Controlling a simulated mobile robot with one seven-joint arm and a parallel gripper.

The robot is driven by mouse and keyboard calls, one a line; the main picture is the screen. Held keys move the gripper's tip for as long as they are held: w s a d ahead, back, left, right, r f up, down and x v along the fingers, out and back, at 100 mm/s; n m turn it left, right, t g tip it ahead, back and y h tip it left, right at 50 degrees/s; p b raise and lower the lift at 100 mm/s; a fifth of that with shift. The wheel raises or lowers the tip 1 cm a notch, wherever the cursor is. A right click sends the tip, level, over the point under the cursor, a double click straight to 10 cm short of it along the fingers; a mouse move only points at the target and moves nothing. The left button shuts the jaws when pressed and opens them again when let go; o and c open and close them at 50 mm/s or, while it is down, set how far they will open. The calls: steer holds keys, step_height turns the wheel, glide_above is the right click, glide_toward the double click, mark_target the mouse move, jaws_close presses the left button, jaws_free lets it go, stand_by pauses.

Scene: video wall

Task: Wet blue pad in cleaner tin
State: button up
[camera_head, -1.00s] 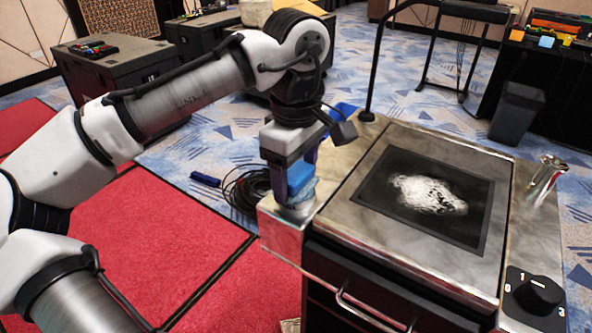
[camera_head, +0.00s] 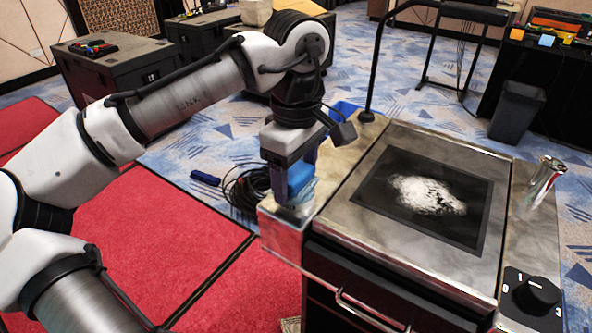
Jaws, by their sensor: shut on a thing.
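My gripper (camera_head: 290,185) points down over the left end of the metal counter. It is shut on the blue pad (camera_head: 301,184), which shows between and below its fingers. Right under the pad is a small light, shiny round shape at the counter's left corner that looks like the cleaner tin (camera_head: 300,208). My gripper and the pad hide most of it. I cannot tell whether the pad's lower edge is inside the tin or just touching its top.
A black panel (camera_head: 370,200) with a white powdery patch (camera_head: 428,195) is set in the counter (camera_head: 340,167). A knob (camera_head: 537,294) sits front right, a shiny metal piece (camera_head: 546,172) at the right. A black upright bar (camera_head: 374,60) rises behind. Cables (camera_head: 243,190) lie on the floor.

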mark_target(295, 173)
steer(key=shift+r+p, duration=3)
steer(key=shift+r, duration=0.45)
steer(key=shift+a+f, duration=0.1)
steer(key=shift+f, duration=0.05)
